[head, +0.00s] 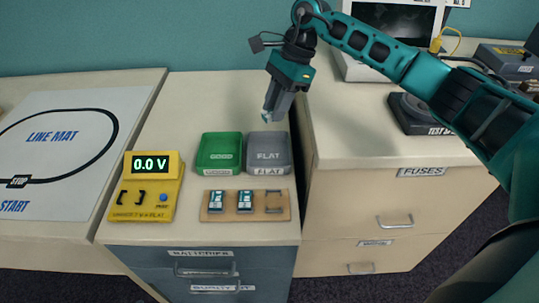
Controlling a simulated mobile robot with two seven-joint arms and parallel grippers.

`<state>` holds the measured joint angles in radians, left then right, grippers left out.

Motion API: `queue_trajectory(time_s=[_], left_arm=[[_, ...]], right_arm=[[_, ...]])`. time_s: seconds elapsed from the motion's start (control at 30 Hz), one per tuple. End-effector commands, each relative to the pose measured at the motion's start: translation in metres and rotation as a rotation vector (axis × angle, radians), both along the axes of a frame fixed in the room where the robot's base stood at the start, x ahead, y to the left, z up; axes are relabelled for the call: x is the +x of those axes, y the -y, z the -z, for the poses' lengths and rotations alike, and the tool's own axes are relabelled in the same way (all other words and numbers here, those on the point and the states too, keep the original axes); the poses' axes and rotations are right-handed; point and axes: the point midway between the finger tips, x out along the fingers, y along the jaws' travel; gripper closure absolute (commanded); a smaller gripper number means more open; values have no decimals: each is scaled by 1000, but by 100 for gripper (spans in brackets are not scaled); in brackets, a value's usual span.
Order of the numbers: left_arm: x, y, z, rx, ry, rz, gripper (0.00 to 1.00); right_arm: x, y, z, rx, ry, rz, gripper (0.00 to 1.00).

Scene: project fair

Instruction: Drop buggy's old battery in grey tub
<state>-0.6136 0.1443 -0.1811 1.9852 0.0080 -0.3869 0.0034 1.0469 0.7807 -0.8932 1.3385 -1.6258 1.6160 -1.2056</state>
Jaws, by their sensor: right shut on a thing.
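My right gripper (268,116) is shut on a small battery (265,117), of which only a pale bit shows at the fingertips. It is above or just behind the grey tub (269,171), labelled FLAT; the exact height is hard to tell. The grey tub stands on the middle table, right beside the green tub (220,171), labelled GOOD. The inside of the grey tub looks empty. The buggy is not clearly in view. My left gripper is not in view.
A yellow tester (147,187) reads 0.0 V, left of the tubs. A wooden battery rack (245,206) in front holds two batteries, with one bare slot. The line mat (62,150) lies at left.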

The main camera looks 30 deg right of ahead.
Motion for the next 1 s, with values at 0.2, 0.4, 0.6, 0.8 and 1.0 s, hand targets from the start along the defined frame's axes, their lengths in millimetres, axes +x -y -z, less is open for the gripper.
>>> queue_trajectory(time_s=[0.2, 0.4, 0.6, 0.8, 1.0], left_arm=[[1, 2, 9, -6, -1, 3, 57], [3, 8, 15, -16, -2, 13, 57], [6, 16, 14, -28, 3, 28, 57], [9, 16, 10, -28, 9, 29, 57], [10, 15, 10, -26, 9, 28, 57]], right_arm=[[0, 0, 21, 0, -1, 1, 100], [0, -1, 45, 1, -2, -1, 100], [0, 0, 58, 0, -1, -3, 100], [0, 0, 58, 0, -1, -3, 100], [0, 0, 58, 0, -1, -4, 60]])
